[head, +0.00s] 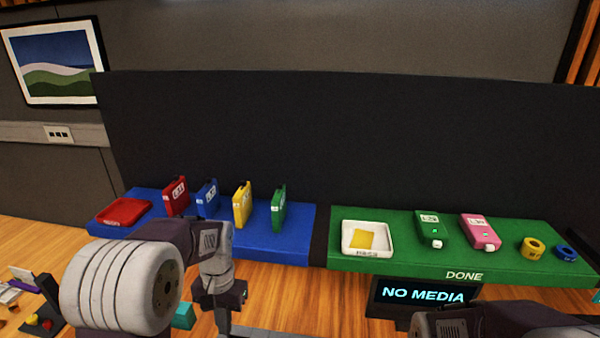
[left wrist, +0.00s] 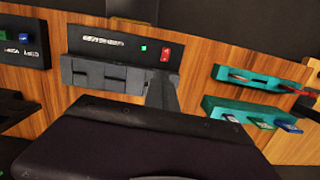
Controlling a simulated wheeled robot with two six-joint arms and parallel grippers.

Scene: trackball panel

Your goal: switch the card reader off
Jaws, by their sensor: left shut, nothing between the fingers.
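In the left wrist view the card reader (left wrist: 87,47) is a dark box with a pale label too blurred to read, a lit green lamp (left wrist: 143,48) and a red switch (left wrist: 165,54) at its right end. Grey blocks line its front. My left gripper (head: 225,318) points down in the head view, shut and empty. In the left wrist view a grey finger-like part (left wrist: 161,92) ends just below the red switch; whether it touches is unclear. My right arm shows at the lower right of the head view, its gripper out of view.
A screen (head: 424,294) reads "NO MEDIA". A blue shelf (head: 260,250) and green shelf (head: 400,265) hold coloured cases and trays. Teal holders (left wrist: 232,105) with cards stand right of the reader; a dark panel (left wrist: 25,38) stands left. Wooden tabletop shows between them.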

